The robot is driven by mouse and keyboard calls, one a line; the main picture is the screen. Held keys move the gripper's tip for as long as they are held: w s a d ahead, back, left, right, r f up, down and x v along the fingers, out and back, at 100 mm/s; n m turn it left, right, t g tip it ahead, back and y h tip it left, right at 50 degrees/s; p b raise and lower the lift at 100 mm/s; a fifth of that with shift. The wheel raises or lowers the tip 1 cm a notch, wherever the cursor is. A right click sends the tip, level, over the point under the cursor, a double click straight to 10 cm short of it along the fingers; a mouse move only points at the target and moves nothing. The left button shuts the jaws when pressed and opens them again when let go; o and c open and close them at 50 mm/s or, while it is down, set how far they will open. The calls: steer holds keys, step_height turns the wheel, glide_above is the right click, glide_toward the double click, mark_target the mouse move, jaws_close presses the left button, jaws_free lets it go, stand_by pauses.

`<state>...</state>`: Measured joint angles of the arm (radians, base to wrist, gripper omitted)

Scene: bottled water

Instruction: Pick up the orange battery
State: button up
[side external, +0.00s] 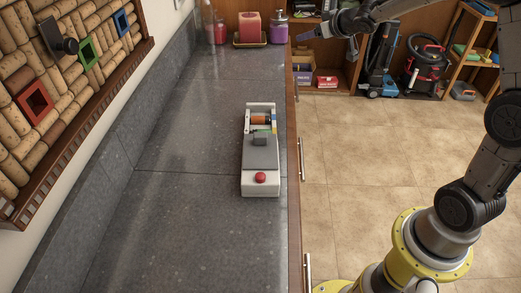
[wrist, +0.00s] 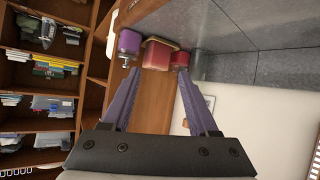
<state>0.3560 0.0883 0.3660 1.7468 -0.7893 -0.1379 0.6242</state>
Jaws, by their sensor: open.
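The orange battery (side external: 261,119) lies crosswise in the open far end of a white and grey device (side external: 261,190) on the grey counter. The device has a red button at its near end. My gripper (side external: 308,34) is at the top of the side view, far from the battery and to the right of the counter's far end. Its purple fingers also show in the wrist view (wrist: 156,70), spread apart with nothing between them. The battery and the device do not show in the wrist view.
A red block on a tray (side external: 250,29) and a purple bottle (side external: 278,28) stand at the counter's far end. They also show in the wrist view. A cork board (side external: 70,60) hangs at left. Shelves and vacuum cleaners stand beyond the floor. The counter around the device is clear.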

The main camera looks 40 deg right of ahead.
steer(key=s+a+r+n+y, duration=0.2)
steer(key=s+a+n+y, duration=0.9)
steer(key=s+a+y, duration=0.85)
steer(key=h, duration=0.3)
glide_toward(260, 134)
steer(key=w+a, duration=0.1)
steer(key=w+a+f, duration=0.1)
steer(key=a, duration=0.1)
steer(key=shift+w+a+f, duration=0.1)
steer(key=shift+a+f, duration=0.1)
steer(key=shift+a, duration=0.05)
steer(key=shift+w+d+r+x, duration=0.1)
steer(key=shift+w+x, duration=0.05)
steer(key=shift+x, duration=1.3)
steer(key=shift+w+d+r+x, duration=0.1)
steer(key=shift+x, duration=1.35)
jaws_close()
